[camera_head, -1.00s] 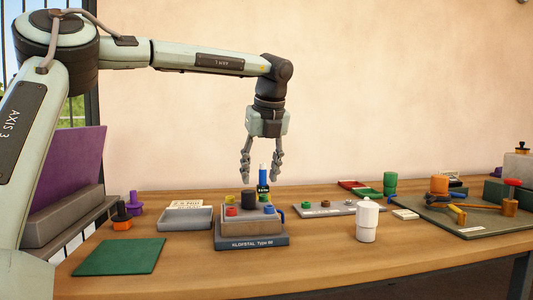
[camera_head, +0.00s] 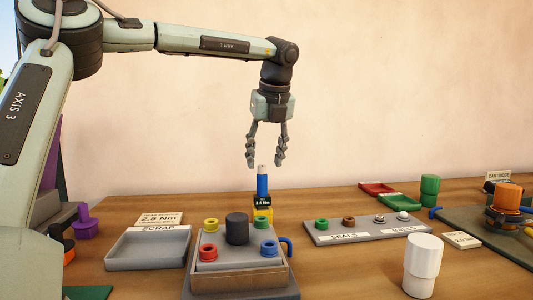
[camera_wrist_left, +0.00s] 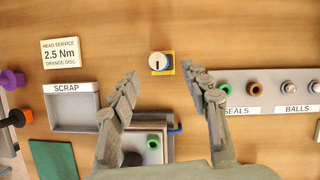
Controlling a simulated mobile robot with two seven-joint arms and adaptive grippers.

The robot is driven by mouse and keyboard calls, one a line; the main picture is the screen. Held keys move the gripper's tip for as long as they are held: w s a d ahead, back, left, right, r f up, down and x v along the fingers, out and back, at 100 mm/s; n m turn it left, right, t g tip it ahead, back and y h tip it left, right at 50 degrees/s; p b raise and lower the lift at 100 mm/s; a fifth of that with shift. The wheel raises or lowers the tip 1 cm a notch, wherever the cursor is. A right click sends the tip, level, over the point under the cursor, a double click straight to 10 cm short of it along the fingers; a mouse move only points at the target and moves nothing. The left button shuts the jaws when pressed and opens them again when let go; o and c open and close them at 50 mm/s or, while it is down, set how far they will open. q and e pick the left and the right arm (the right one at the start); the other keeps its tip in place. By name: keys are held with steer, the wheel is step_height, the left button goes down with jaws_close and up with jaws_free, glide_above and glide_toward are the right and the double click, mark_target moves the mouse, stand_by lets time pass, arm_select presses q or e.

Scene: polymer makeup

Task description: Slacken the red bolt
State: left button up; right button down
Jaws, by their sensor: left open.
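The red bolt (camera_head: 208,252) sits at the front left of the grey block (camera_head: 238,261), among yellow, green and blue bolts around a dark cylinder (camera_head: 237,229). A blue-handled tool (camera_head: 262,185) marked 2.5 Nm stands upright in a yellow holder (camera_head: 264,213) behind the block. My left gripper (camera_head: 267,165) points down, open and empty, above this tool. In the left wrist view, the tool's round top (camera_wrist_left: 157,61) shows between the fingertips. The red bolt is hidden there behind the left finger.
The SCRAP tray (camera_head: 148,250) lies left of the block. The seals and balls tray (camera_head: 360,230) lies right, with a white cup (camera_head: 423,266) in front. Red (camera_head: 377,188) and green (camera_head: 400,201) trays stand farther back. A mat with an orange part (camera_head: 506,197) is at right.

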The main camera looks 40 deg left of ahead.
mark_target(263, 174)
arm_select(q)
steer(key=x, duration=0.7)
steer(key=shift+a+f, duration=0.1)
steer(key=shift+f, duration=0.15)
jaws_close()
